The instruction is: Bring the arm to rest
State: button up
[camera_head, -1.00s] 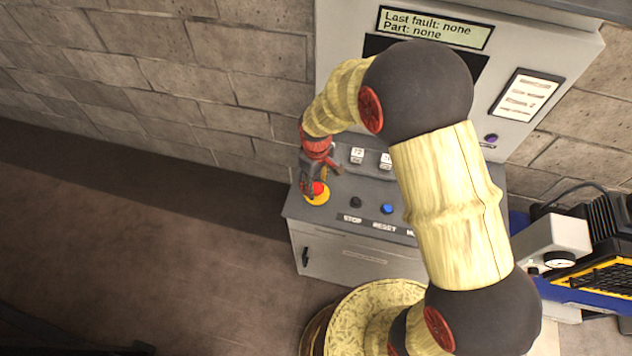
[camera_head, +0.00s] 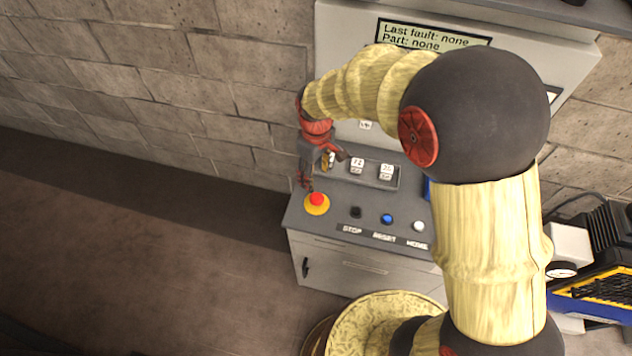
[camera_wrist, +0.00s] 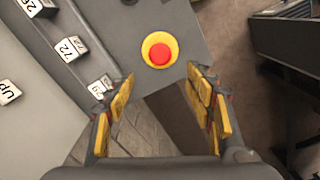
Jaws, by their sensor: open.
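My gripper (camera_head: 323,171) is open and empty, above the left end of a grey control console (camera_head: 365,268). In the wrist view its two yellow-padded fingers (camera_wrist: 163,104) stand wide apart with nothing between the pads. A red emergency button on a yellow base (camera_head: 317,203) lies just below the gripper in the head view. It also shows beyond the fingertips in the wrist view (camera_wrist: 159,53), apart from them. My arm bends over the console from the right and hides part of the panel.
The console has a black STOP button (camera_head: 356,212), a blue RESET button (camera_head: 387,218) and a white HOME button (camera_head: 418,226). Numbered blocks (camera_head: 357,163) sit behind them. A display (camera_head: 432,36) reads "Last fault: none, Part: none". Machinery (camera_head: 590,270) stands at right. The floor (camera_head: 130,240) at left is clear.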

jog(key=shift+r, duration=0.65)
jog(key=s+d+r+m+t+b, duration=0.2)
jog(key=s+d+r+m+b, duration=0.2)
jog(key=s, duration=0.6)
jog(key=s+d+r+m+t+b, duration=0.3)
jog(key=s+d+r+m+b, duration=0.1)
jog(key=s+d+b, duration=0.5)
jog(key=shift+s+d+r+m+t, duration=0.3)
jog(key=shift+s+d+r+m, duration=0.2)
jog(key=shift+s, duration=0.25)
jog(key=shift+c, duration=0.9)
